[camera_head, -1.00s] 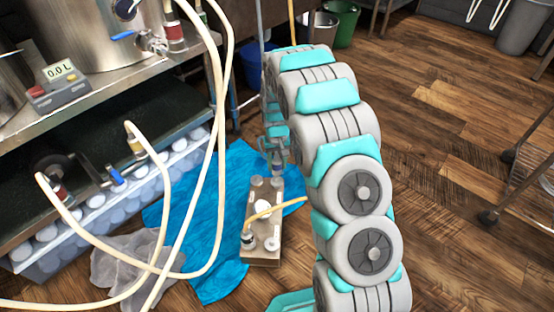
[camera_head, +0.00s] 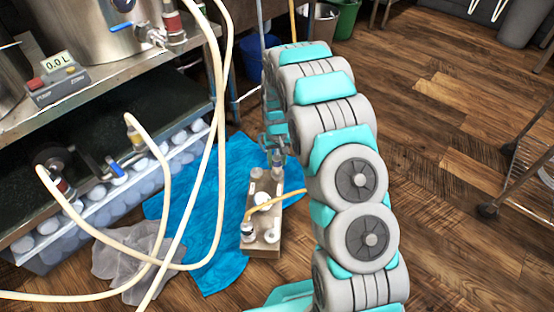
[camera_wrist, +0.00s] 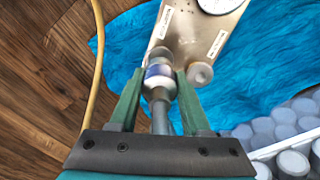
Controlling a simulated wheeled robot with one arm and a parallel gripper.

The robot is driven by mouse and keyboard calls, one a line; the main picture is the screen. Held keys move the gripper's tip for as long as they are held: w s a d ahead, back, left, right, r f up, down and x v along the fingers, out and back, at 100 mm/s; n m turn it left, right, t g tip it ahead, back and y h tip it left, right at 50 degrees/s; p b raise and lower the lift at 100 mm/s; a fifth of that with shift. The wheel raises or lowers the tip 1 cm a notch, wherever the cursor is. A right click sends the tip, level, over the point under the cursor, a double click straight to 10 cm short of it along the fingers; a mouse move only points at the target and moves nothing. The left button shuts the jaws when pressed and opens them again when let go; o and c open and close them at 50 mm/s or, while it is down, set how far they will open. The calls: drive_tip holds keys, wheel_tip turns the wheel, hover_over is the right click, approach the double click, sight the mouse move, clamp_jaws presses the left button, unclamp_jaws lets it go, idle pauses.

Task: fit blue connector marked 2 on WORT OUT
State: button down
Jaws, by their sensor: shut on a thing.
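The metal plate unit (camera_head: 266,222) lies on the blue cloth with ports on its face. In the wrist view the same unit (camera_wrist: 192,30) shows two small labels, too blurred to read. My gripper (camera_wrist: 160,72) is shut on a connector with a blue band (camera_wrist: 158,71), and a grey stem runs back from it between the fingers. The connector lines up with the port at the unit's near left corner and touches or overlaps it; I cannot tell whether it is seated. Its number is not readable. In the head view my gripper (camera_head: 275,142) is at the unit's far end.
A bare grey port (camera_wrist: 200,73) sits just right of my gripper. A yellowish hose (camera_head: 275,204) joins the unit's near end. Blue cloth (camera_head: 213,250), a grey rag (camera_head: 125,258) and pale hoses (camera_head: 168,200) lie left. A bottle crate (camera_head: 95,210) stands under the shelf.

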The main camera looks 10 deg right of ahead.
sight(277, 153)
drive_tip(key=shift+f, duration=1.3)
idle(0.4)
drive_tip(key=shift+c, duration=1.4)
unclamp_jaws()
drive_tip(key=shift+r, duration=0.1)
wheel_tip(277, 153, up, 8)
drive_tip(key=shift+f+p, duration=0.1)
drive_tip(key=shift+p, duration=0.3)
drive_tip(key=s+r+g+p, duration=0.1)
drive_tip(key=s+r+p, duration=0.7)
drive_tip(key=s+r, duration=2.05)
drive_tip(key=s+r+p, duration=0.1)
drive_tip(key=s+r, duration=0.2)
drive_tip(key=s, duration=0.4)
drive_tip(key=s+r+p, duration=0.2)
drive_tip(key=s+r, duration=0.1)
drive_tip(key=s, duration=0.4)
drive_tip(key=shift+s+r+g, duration=0.3)
drive_tip(key=shift+s+g, duration=0.1)
